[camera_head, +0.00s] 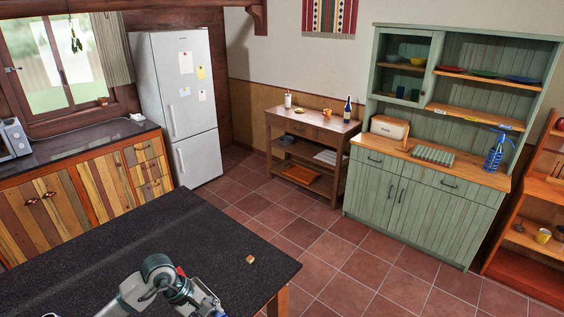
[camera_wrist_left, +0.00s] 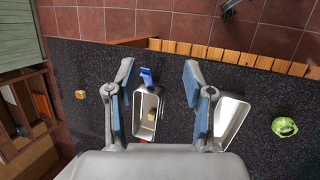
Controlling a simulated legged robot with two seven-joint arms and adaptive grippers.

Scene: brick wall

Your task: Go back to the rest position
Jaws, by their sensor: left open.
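My left gripper (camera_wrist_left: 158,66) is open in the wrist view, its two blue-padded fingers spread apart. No object is visibly gripped between them. Beyond the fingers, a metal tray (camera_wrist_left: 143,136) on the dark speckled counter shows partly in the gap, with a small wooden block (camera_wrist_left: 151,115) in it. My left arm reaches in at the bottom of the head view; its fingers are hard to make out there. My right gripper is in neither view.
The counter (camera_head: 150,235) has a small wooden block (camera_head: 250,259) near its right edge. In the wrist view, a second metal tray (camera_wrist_left: 232,118) and a green item (camera_wrist_left: 284,127) lie to the right. A blue item (camera_wrist_left: 146,75) is beside the first tray. Tiled floor (camera_head: 350,265) is open beyond the counter.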

